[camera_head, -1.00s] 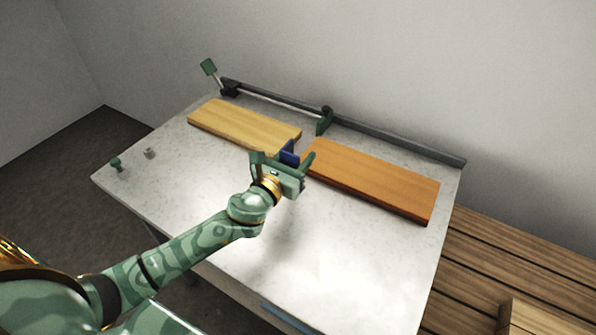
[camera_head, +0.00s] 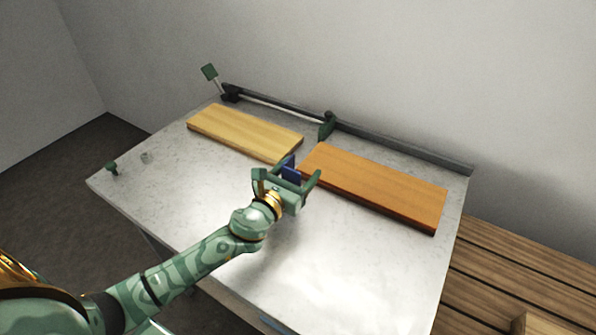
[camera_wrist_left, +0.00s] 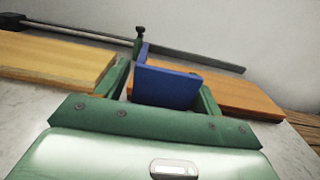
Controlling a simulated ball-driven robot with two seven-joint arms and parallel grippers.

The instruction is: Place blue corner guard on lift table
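The blue corner guard (camera_head: 290,171) is a small L-shaped piece near the gap between two boards. In the left wrist view the guard (camera_wrist_left: 167,87) lies between the fingers, one flat face toward the camera. My left gripper (camera_head: 287,178) has its fingers spread on either side of it. The guard is close to one finger, with a gap at the other; I cannot tell whether it touches the finger or what its underside rests on. A pale speckled tabletop (camera_head: 200,190) lies below; I cannot tell whether this is the lift table. My right gripper is out of view.
A yellow board (camera_head: 243,131) and an orange board (camera_head: 376,185) lie on the tabletop. A dark rail (camera_head: 400,150) with a green upright (camera_head: 327,125) runs along the back. A slatted wooden surface (camera_head: 520,265) stands at right. The tabletop's front is clear.

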